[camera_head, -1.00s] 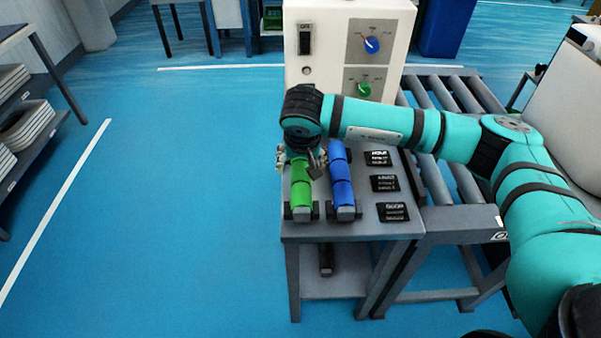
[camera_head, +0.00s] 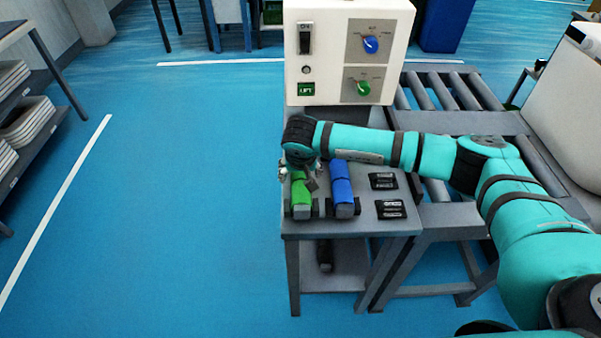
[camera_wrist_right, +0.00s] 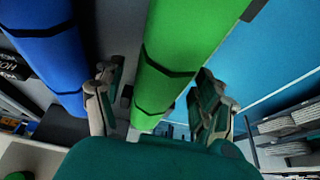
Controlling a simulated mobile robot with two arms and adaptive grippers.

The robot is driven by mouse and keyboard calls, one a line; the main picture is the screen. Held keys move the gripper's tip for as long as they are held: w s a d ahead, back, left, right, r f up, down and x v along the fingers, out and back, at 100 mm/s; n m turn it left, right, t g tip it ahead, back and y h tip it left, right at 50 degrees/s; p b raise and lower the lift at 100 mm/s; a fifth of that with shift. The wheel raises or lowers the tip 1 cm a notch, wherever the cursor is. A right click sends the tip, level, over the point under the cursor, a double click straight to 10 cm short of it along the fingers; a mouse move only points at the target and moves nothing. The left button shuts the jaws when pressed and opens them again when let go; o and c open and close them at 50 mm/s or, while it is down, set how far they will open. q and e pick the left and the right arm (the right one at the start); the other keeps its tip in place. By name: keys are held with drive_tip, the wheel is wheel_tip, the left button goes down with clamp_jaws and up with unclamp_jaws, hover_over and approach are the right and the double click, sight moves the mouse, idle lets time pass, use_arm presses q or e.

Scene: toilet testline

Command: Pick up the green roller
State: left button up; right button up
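The green roller (camera_head: 301,198) lies on the left part of a grey table, beside a blue roller (camera_head: 342,186). My right gripper (camera_head: 301,172) is over the green roller from above and hides its far part. In the right wrist view, the green roller (camera_wrist_right: 180,45) passes between the two fingers of my right gripper (camera_wrist_right: 158,100). The fingers are apart, with a visible gap on the left side of the roller; contact on the right side is hard to tell. The blue roller (camera_wrist_right: 48,45) lies outside the left finger. My left gripper is not in view.
A white control box (camera_head: 330,75) with a blue and a green knob stands behind the rollers. Black labels (camera_head: 390,209) lie right of the blue roller. A roller conveyor (camera_head: 440,93) adjoins the table at right.

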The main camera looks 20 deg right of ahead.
drive_tip(key=shift+r, duration=0.1)
clamp_jaws()
drive_tip(key=shift+w, duration=0.1)
